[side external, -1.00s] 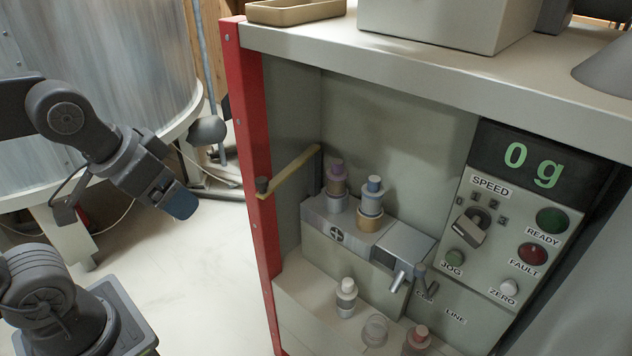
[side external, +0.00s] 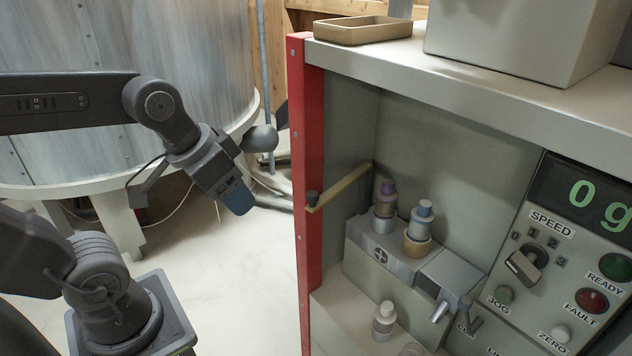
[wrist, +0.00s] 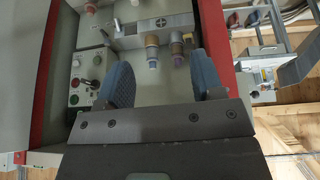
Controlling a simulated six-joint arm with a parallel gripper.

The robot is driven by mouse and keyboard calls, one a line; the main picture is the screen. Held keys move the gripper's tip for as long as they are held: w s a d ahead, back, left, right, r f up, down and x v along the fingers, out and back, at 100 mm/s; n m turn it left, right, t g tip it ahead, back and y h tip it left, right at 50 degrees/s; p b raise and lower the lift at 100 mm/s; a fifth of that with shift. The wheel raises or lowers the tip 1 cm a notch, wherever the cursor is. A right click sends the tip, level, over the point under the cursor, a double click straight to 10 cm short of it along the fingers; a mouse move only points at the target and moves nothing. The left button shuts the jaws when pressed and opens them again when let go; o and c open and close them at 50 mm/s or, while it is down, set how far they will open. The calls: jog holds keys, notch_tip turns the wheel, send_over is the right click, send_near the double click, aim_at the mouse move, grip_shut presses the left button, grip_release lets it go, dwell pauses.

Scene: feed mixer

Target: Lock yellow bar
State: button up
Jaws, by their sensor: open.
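The yellow bar (side external: 340,186) is a thin, dull yellow strip at the left side of the cabinet opening. The bar slants up and back to the right from there. My gripper (side external: 237,198) is to the left of the red post, outside the cabinet, apart from the bar. In the wrist view its two blue fingers (wrist: 162,62) are spread with nothing held between them.
Small capped bottles (side external: 418,224) stand on a grey block inside the cabinet, with another bottle (side external: 385,320) lower down. A control panel (side external: 540,285) with a speed knob and buttons is at the right. A tan tray (side external: 362,32) sits on top. A large metal drum (side external: 120,60) stands behind my arm.

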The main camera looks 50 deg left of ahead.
jog(key=w+a+h, duration=0.1)
jog(key=w+a, duration=0.1)
jog(key=w+a+h, duration=0.1)
jog(key=w+a, duration=0.1)
jog(key=w, duration=0.1)
jog(key=w+a+f+g, duration=0.1)
jog(key=w+a, duration=0.2)
jog(key=shift+f+n+h, duration=0.1)
jog(key=shift+n+h, duration=0.2)
jog(key=shift+h, duration=0.1)
jog(key=c, duration=0.6)
jog(key=shift+n+t+h, duration=0.3)
jog(key=shift+t+h, duration=0.4)
jog(key=shift+t, duration=0.2)
jog(key=w+a, duration=0.1)
jog(key=a, duration=0.2)
jog(key=w+a+f, duration=0.1)
jog(key=w+a, duration=0.1)
jog(key=a, duration=0.1)
jog(key=w+a, duration=0.1)
jog(key=a, duration=0.2)
jog(key=shift+w+f, duration=0.15)
jog(key=shift+f, duration=0.1)
grip_shut()
